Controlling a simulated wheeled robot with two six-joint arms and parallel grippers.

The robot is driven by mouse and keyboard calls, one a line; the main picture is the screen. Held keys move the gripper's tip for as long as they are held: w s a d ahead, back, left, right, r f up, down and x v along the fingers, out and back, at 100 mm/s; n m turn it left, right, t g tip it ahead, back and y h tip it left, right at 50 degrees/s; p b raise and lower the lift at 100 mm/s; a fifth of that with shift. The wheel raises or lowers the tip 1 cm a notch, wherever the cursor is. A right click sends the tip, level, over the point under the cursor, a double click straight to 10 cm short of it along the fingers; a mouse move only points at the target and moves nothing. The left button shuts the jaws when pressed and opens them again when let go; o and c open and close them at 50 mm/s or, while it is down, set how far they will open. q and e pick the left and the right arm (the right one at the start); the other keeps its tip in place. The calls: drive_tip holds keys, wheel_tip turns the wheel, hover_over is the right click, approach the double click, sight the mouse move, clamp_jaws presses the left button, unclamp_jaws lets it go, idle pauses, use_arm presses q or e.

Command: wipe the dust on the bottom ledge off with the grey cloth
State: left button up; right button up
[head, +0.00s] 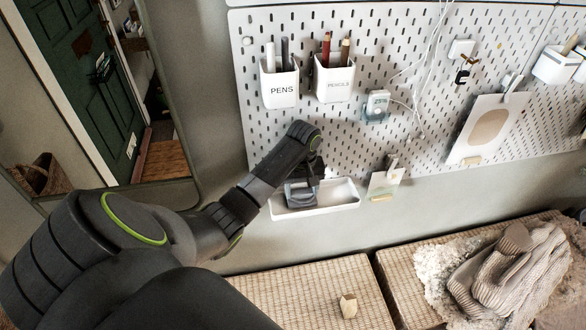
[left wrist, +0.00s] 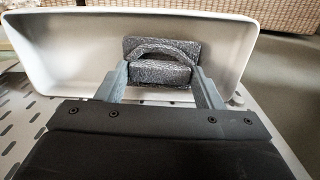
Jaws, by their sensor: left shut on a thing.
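The bottom ledge (head: 335,198) is a shallow white tray at the lower edge of the pegboard. It also fills much of the left wrist view (left wrist: 75,65). My left gripper (head: 303,188) reaches down over the left part of the ledge. In the left wrist view its two fingers (left wrist: 165,86) are closed on the grey cloth (left wrist: 158,73), a dark, speckled, folded pad. The cloth is inside the tray, close to its floor; I cannot tell if it touches. I cannot make out dust on the visible part of the ledge. My right gripper is not in view.
A pens cup (head: 280,88) and a pencils cup (head: 334,82) hang above on the pegboard (head: 400,50). A small clipped card (head: 385,184) hangs just right of the ledge. Below are woven bench tops (head: 300,295) with knitted gloves (head: 510,265).

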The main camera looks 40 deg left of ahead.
use_arm(q)
drive_tip(key=shift+w+d+r, duration=0.15)
drive_tip(key=shift+w+d, duration=0.4)
drive_tip(key=shift+w, duration=0.25)
drive_tip(key=shift+s+a+f, duration=0.2)
drive_tip(key=shift+s+a, duration=1.5)
drive_tip(key=shift+s, duration=0.25)
drive_tip(key=shift+w+d+r, duration=0.1)
drive_tip(key=shift+w+d, duration=0.75)
drive_tip(key=shift+w, duration=0.15)
drive_tip(key=shift+w+d, duration=0.85)
drive_tip(key=shift+w, duration=0.15)
drive_tip(key=shift+w+r, duration=0.15)
drive_tip(key=shift+r, duration=2.9)
